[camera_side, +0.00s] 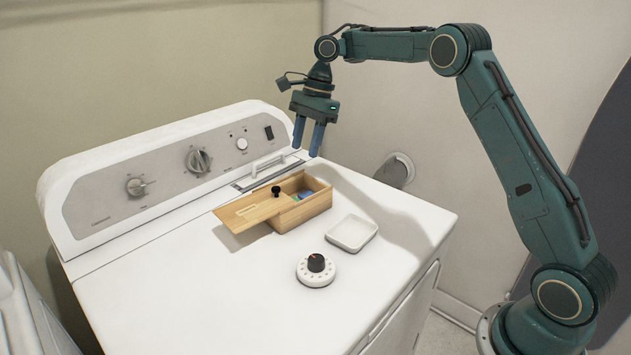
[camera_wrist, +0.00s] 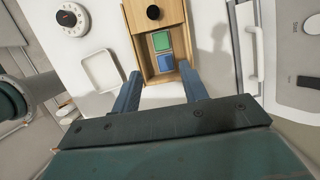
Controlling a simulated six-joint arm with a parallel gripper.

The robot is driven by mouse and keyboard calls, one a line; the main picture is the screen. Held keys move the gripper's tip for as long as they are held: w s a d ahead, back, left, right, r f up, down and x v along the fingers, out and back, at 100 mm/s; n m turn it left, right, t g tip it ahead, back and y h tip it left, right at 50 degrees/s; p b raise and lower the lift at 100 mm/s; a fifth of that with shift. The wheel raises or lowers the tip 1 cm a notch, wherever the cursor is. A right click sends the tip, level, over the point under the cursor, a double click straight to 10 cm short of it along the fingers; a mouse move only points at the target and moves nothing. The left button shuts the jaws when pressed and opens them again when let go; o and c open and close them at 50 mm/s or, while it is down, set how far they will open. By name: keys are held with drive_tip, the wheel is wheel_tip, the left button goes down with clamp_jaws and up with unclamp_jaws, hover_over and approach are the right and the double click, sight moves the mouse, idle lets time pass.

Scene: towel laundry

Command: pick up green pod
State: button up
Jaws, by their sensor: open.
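The green pod (camera_wrist: 161,41) lies inside a wooden box (camera_wrist: 180,43), beside a blue pod (camera_wrist: 166,62), in the wrist view. In the side view the box (camera_side: 310,210) stands on the washer top with its lid (camera_side: 245,212) slid partly off to the left; the pods show only as small bits of green and blue inside it. My gripper (camera_side: 308,152) is open and empty, above and behind the box. In the wrist view its two fingertips (camera_wrist: 160,73) are apart, on either side of the box's near end.
A white square tray (camera_side: 352,233) and a white timer with a dark knob (camera_side: 316,268) sit on the washer top, right and front of the box. The control panel (camera_side: 180,165) rises behind. The lid's black knob (camera_side: 276,191) stands up. The front left top is clear.

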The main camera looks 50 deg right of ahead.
drive_tip(key=shift+f, duration=0.15)
hover_over(294, 196)
drive_tip(key=s, duration=0.2)
drive_tip(key=shift+w+f, duration=0.2)
drive_tip(key=shift+f, duration=3.75)
drive_tip(key=shift+x, duration=2.6)
drive_tip(key=c, duration=0.7)
